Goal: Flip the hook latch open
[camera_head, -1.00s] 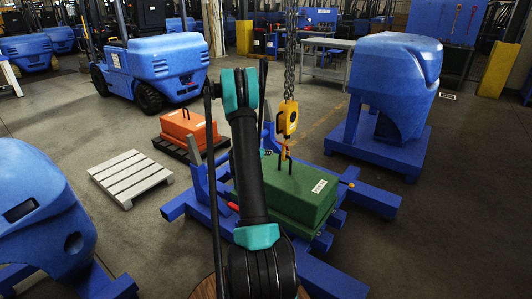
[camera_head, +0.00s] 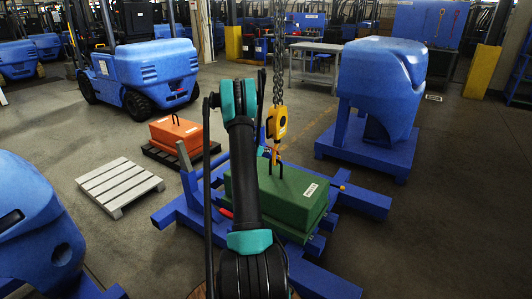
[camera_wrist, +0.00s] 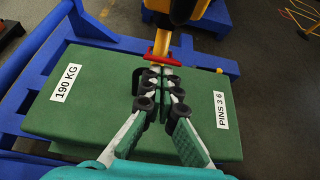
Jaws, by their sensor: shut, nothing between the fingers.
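The yellow crane hook (camera_head: 276,124) hangs on a chain above the green counterweight (camera_head: 300,195). In the wrist view the hook (camera_wrist: 177,38) is at the top, with a red piece (camera_wrist: 162,58), which looks like the latch, across it. My gripper (camera_wrist: 159,74) is shut and empty, its fingertips just below the red piece in the picture. I cannot tell whether they touch it. The latch's exact position is unclear.
A blue fixture frame (camera_head: 333,280) carries the green counterweight. An orange counterweight (camera_head: 173,133) and a pale slatted pallet (camera_head: 115,187) are to the left. A large blue counterweight (camera_head: 378,80) stands at right and a blue forklift (camera_head: 150,70) behind. Open floor lies at right.

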